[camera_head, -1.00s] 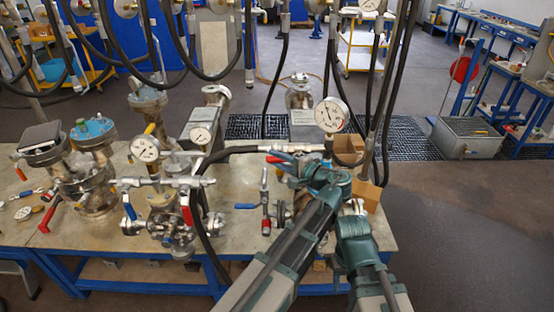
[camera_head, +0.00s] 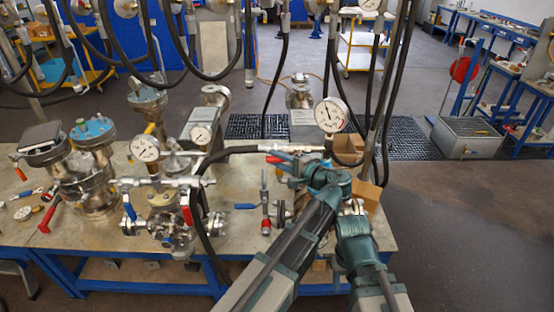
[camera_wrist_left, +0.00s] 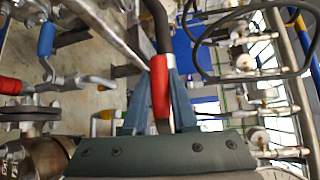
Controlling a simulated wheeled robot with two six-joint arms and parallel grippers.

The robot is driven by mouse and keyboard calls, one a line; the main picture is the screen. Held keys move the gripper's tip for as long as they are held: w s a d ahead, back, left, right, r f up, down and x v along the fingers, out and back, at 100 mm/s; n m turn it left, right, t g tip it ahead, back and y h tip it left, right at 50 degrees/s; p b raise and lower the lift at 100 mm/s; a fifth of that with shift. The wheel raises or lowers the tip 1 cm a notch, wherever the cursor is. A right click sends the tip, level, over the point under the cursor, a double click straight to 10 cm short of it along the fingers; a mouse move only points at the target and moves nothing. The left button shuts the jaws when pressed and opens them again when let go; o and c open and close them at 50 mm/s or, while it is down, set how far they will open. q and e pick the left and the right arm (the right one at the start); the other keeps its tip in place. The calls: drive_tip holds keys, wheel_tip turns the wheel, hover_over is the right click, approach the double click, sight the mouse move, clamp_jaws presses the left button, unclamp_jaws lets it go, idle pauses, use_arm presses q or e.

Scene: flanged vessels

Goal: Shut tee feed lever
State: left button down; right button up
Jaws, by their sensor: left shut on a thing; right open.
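The tee feed lever has a red grip (camera_head: 273,160), which also shows in the left wrist view (camera_wrist_left: 160,86). It sits just below the dark hose, near the middle of the bench. My left gripper (camera_head: 283,160) is shut on this red grip. In the left wrist view its two blue-grey fingers (camera_wrist_left: 158,108) lie on either side of the grip. The lever's pivot and the tee's body are mostly hidden behind my left arm. My right gripper (camera_head: 353,207) is low at the bench's right end, apart from the lever; its fingers are hard to make out.
A pressure gauge (camera_head: 330,114) stands close behind my left wrist. A blue-handled valve (camera_head: 265,206) is left of my left arm. A cardboard box (camera_head: 368,192) is at the bench's right end. Flanged vessels (camera_head: 96,190) crowd the left, and black hoses hang overhead.

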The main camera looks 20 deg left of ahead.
use_arm(q)
drive_tip(key=shift+f+n+h+p, duration=0.3)
drive_tip(key=shift+n+h+p, duration=0.1)
drive_tip(key=shift+h+p, duration=0.3)
drive_tip(key=w+d+f+n+t+h+p, duration=0.1)
drive_tip(key=d+f+n+h+p, duration=0.3)
drive_tip(key=h, duration=0.8)
drive_tip(key=shift+w+d+f+n, duration=0.35)
drive_tip(key=shift+d+f+n, duration=0.95)
drive_tip(key=shift+n, duration=0.4)
drive_tip(key=shift+d+r, duration=0.1)
drive_tip(key=shift+r, duration=0.05)
drive_tip(key=c, duration=0.7)
unclamp_jaws()
drive_tip(key=shift+w, duration=0.1)
drive_tip(key=shift+r, duration=0.1)
